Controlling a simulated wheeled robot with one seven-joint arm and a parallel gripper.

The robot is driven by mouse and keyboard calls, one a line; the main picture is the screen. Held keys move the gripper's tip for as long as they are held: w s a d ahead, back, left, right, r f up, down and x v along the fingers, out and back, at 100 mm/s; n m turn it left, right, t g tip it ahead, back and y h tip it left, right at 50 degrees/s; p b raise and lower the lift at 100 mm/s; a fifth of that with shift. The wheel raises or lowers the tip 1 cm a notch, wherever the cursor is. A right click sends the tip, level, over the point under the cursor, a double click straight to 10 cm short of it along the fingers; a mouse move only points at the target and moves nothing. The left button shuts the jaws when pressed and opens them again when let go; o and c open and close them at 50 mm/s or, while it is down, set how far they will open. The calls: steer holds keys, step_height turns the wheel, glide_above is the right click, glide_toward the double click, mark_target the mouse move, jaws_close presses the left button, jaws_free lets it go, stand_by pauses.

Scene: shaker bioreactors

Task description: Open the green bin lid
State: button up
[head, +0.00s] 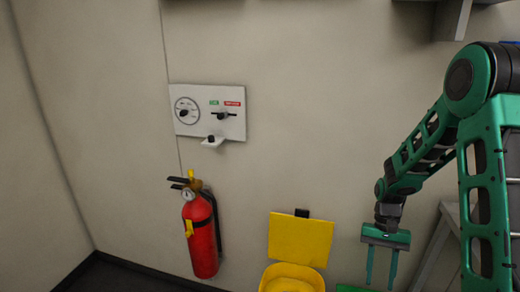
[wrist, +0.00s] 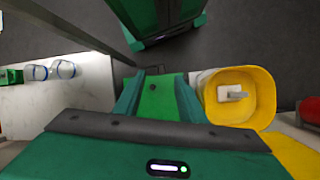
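The green bin lid (wrist: 160,98) shows in the wrist view between and beyond my fingers, and it looks shut. In the head view only a sliver of green (head: 350,288) shows at the bottom edge, left of my gripper. My gripper (head: 381,268) points down with its two teal fingers apart and nothing held. It also shows in the wrist view (wrist: 160,102), above the lid; I cannot tell whether the fingertips touch it. Most of the bin is hidden by my gripper or out of frame.
Beside the green bin stands a yellow bin (wrist: 210,103), its yellow lid (head: 300,240) raised against the wall and a white item inside. A red fire extinguisher (head: 202,235) hangs farther left. A white counter (wrist: 95,95) with clear vessels is left in the wrist view.

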steer(key=s+d+r+t, duration=0.1)
steer(key=s+d+r, duration=0.1)
steer(key=s+r, duration=0.35)
steer(key=s+d+r+t, duration=0.1)
steer(key=s+d+r, duration=0.2)
steer(key=r, duration=0.5)
steer(key=s+r+t, duration=0.1)
steer(key=s+r, duration=0.2)
steer(key=s, duration=0.3)
steer(key=s+r+t, duration=0.1)
steer(key=s+r, duration=0.2)
steer(key=s, duration=0.4)
steer(key=shift+s+r+t+h, duration=0.15)
steer(key=shift+r+t+h, duration=0.1)
steer(key=shift+t+h, duration=0.15)
steer(key=shift+d, duration=0.1)
